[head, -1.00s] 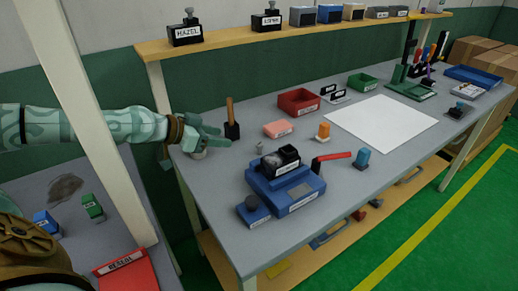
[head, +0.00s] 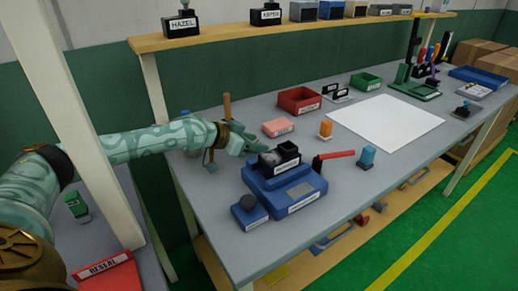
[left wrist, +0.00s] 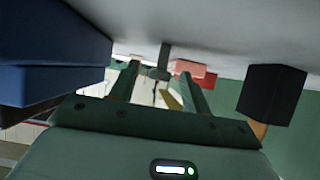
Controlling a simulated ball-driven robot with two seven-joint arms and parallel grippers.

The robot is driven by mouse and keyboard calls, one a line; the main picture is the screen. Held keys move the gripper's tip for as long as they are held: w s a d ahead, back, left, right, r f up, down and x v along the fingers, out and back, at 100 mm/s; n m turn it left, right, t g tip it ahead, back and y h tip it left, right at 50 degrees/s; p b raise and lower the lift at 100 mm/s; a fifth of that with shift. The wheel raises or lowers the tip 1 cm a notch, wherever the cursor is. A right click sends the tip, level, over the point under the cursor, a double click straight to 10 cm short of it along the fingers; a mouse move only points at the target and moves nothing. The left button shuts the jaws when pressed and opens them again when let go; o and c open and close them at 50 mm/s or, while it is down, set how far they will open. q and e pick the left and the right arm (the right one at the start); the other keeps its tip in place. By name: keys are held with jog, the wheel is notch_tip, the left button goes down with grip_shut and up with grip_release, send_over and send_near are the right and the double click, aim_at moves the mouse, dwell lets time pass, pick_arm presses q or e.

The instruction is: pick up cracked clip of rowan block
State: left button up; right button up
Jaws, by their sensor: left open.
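My left gripper (head: 256,146) reaches in from the left, low over the bench, beside the black block (head: 287,151) on the blue fixture (head: 300,196). The block's label is too small to read, so I cannot tell whether it is the rowan block. In the left wrist view the jaws (left wrist: 160,88) are open. A small grey clip-like piece (left wrist: 159,73) shows between and beyond the fingertips; whether it is cracked cannot be seen. In the head view my gripper hides that spot. My right gripper is not in view.
The blue fixture (left wrist: 50,55) is close at left in the wrist view; a black block with wooden handle (left wrist: 272,93) is at right. A pink box (head: 278,127), red bin (head: 299,100) and orange piece (head: 325,129) stand beyond. The white sheet (head: 388,122) is clear.

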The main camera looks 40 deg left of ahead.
pick_arm(q)
jog(key=shift+r, duration=0.15)
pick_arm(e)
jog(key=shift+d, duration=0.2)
pick_arm(q)
grip_shut()
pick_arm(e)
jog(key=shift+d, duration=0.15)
